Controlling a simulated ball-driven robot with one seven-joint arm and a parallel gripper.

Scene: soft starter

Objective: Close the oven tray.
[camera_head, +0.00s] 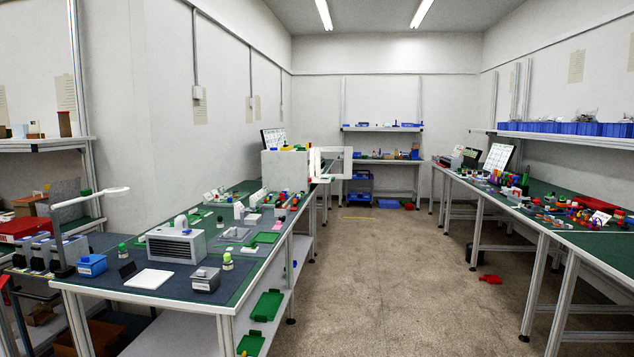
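A light grey box (284,171) stands at the far end of the left bench. A white rectangular frame (331,162) sticks out from its right side, like an open door or a pulled-out tray; I cannot tell which. The box may be the oven, but its opening is turned away from me. Nearer on the same bench stands a low grey unit (186,236) with a dark slatted front; I cannot tell if it is an oven. I cannot surely make out an oven tray. My gripper is not in view.
A cluttered bench (560,230) runs along the right. The floor (380,280) between is mostly clear, with a red object (490,279) near the right bench.

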